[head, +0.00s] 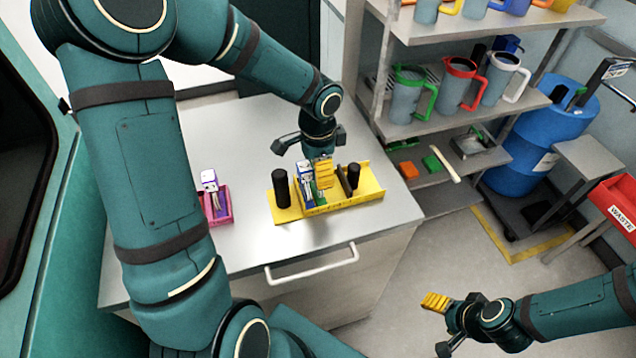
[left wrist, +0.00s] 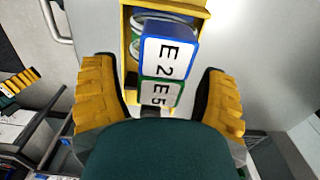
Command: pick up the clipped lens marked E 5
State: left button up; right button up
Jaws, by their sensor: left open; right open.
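The clipped lens marked E 5 has a white label with a green edge (left wrist: 162,94). In the left wrist view it lies between my open left fingers, just below a blue-edged lens marked E 2 (left wrist: 168,55). Both sit in a yellow rack (head: 290,214) on the counter. In the head view my left gripper (head: 322,172) is over the rack, and its yellow finger partly hides the lenses. No finger visibly touches E 5 in the left wrist view; its lower part is hidden. My right gripper (head: 440,318) is open and empty, away from the counter at lower right.
Black cylinders (head: 281,189) stand on the rack on both sides of the lenses. A pink holder (head: 222,213) with a purple-edged labelled piece (head: 209,181) is to the left. Shelves with jugs (head: 407,98) stand at right. The counter's front (head: 250,252) is clear.

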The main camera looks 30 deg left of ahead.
pick_arm(q)
jog(key=shift+f, duration=0.25)
grip_shut()
jog(key=shift+r, duration=0.1)
